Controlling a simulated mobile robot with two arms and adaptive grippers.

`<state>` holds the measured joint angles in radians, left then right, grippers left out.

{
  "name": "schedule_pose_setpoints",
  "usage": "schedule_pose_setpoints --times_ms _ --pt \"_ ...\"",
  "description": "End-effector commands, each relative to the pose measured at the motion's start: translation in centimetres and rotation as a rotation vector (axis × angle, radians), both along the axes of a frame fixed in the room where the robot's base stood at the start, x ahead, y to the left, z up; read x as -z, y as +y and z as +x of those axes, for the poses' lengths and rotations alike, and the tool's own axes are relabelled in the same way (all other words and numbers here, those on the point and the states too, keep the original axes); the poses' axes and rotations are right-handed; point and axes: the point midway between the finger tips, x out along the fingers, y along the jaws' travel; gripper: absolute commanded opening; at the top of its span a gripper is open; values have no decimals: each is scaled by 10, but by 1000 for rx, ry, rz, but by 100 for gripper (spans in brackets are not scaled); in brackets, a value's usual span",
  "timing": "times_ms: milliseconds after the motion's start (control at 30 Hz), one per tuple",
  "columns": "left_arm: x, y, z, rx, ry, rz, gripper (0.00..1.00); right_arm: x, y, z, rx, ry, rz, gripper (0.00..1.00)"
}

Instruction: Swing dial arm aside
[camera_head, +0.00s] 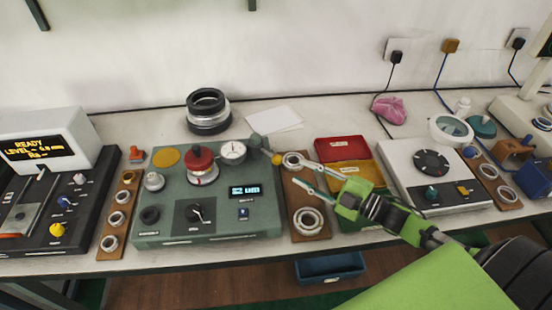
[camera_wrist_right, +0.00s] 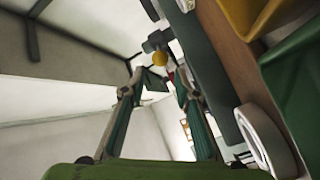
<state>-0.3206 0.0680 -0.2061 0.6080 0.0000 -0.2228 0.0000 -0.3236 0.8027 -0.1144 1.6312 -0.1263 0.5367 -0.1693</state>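The green gauge station (camera_head: 215,215) carries a round dial gauge (camera_head: 232,152) at its back, beside a red-topped knob (camera_head: 201,160). A grey dial arm (camera_head: 258,144) ends in a yellow ball (camera_head: 276,159) at the station's right back corner. My right gripper (camera_head: 297,174) comes in from the right, over the ring board. Its two fingers are apart and empty, pointing towards the yellow ball. In the right wrist view, the ball (camera_wrist_right: 160,59) shows beyond and between the fingertips (camera_wrist_right: 158,76), with no contact visible. My left gripper is not in view.
A wooden board (camera_head: 300,205) with bearing rings lies right of the station, with red (camera_head: 340,149) and yellow (camera_head: 350,174) bins behind my gripper. A black ring stack (camera_head: 207,110) stands behind the station. A white dial device (camera_head: 432,172) is further right.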

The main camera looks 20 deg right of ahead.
Motion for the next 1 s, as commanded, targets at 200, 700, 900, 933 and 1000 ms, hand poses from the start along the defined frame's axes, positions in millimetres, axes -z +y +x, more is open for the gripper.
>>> schedule_pose_setpoints --times_ms 200,700,900,933,1000 --pt "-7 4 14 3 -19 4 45 -3 20 35 1 -2 2 29" --pt "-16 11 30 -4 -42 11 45 -1 49 81 0 1 1 29" --pt "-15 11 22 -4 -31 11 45 0 49 82 0 2 0 29" --pt "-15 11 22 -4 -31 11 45 0 49 82 0 2 0 29" --pt "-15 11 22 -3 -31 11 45 0 49 82 0 2 0 23"
